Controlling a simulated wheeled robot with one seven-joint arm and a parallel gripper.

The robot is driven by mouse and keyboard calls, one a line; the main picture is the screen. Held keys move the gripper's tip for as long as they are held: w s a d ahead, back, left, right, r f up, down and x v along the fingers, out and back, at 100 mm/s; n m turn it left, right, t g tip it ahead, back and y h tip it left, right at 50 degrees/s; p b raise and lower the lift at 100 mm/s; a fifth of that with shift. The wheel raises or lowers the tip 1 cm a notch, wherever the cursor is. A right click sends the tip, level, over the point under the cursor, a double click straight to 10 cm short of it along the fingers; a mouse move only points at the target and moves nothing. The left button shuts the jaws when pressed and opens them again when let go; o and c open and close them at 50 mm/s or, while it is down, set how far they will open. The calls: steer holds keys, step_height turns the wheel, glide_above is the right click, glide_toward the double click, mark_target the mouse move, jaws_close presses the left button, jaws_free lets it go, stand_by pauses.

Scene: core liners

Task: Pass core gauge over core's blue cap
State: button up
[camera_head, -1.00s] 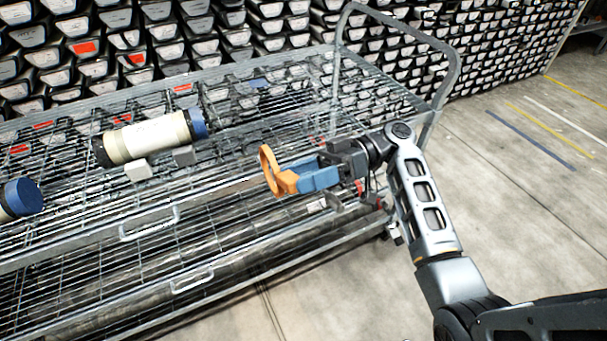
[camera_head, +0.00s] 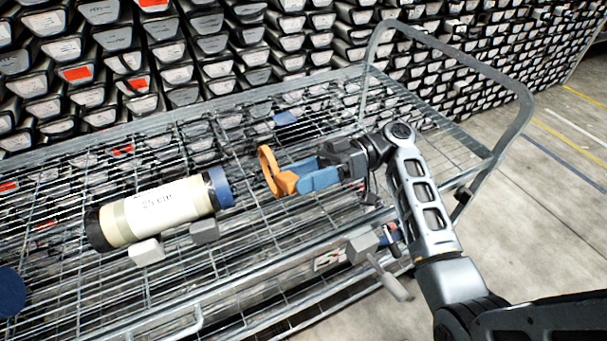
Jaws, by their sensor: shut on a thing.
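The core (camera_head: 160,210) is a cream cylinder with a black left end and a blue cap (camera_head: 220,186) on its right end. It lies on the wire cart, resting against small grey blocks. My gripper (camera_head: 305,178), with blue fingers, is shut on the core gauge (camera_head: 270,172), an orange ring with a short handle. The ring stands upright, to the right of the blue cap and slightly higher in the picture. A gap shows between ring and cap. The ring is not around the core.
The wire cart (camera_head: 100,325) has a raised tubular handle (camera_head: 450,60) at right. Another blue cap (camera_head: 10,292) shows at the left edge. Grey blocks (camera_head: 147,252) sit by the core. Racks of labelled core trays (camera_head: 200,60) stand behind. Open floor (camera_head: 520,240) lies right.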

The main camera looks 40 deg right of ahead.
mark_target(287, 182)
stand_by(0.5)
steer(key=x, duration=1.1)
steer(key=shift+b, duration=0.45)
stand_by(1.6)
steer(key=shift+a, duration=0.1)
stand_by(1.2)
steer(key=shift+b+v, duration=0.65)
steer(key=shift+v, duration=3.3)
steer(key=shift+s, duration=0.1)
